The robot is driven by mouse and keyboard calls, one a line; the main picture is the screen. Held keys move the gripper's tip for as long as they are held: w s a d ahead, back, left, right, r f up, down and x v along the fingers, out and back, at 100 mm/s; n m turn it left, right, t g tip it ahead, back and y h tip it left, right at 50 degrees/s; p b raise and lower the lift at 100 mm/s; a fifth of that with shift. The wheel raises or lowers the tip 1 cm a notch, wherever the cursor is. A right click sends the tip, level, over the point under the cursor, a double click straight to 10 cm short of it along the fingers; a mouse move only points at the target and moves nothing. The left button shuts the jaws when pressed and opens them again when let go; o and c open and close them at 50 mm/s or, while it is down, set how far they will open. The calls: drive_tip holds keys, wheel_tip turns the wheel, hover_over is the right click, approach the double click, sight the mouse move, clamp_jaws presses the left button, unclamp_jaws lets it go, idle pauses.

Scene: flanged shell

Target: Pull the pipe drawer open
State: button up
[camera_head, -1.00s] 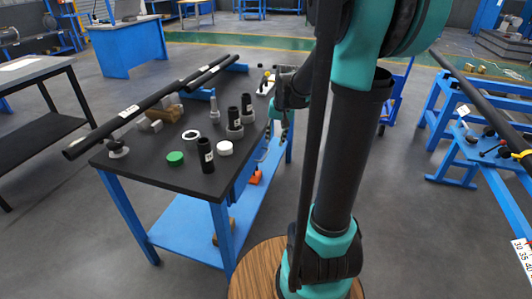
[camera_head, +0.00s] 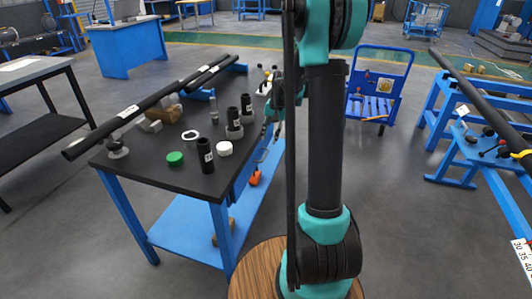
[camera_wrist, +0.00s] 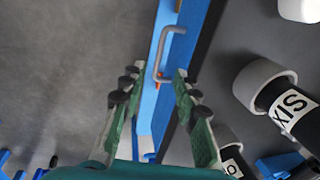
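The drawer's narrow blue front (camera_wrist: 160,45) runs along the side of the dark-topped workbench (camera_head: 180,190) in the wrist view. A grey bar handle (camera_wrist: 171,38) stands out from it. My gripper (camera_wrist: 156,77) is open, its two green fingers apart with dark pads. The handle's near end shows between the fingertips; I cannot tell whether they touch it. In the head view my gripper (camera_head: 272,118) is small and partly hidden beside the bench's right edge, behind my arm. The drawer's inside is not visible.
On the bench are black upright fittings (camera_head: 205,155), a green cap (camera_head: 175,158), a white cap (camera_head: 224,148) and long black pipes (camera_head: 130,112). A blue cart (camera_head: 372,95) and a blue pipe rack (camera_head: 455,150) stand right.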

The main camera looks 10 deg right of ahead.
sight(265, 156)
drive_tip(key=x, duration=0.9)
clamp_jaws()
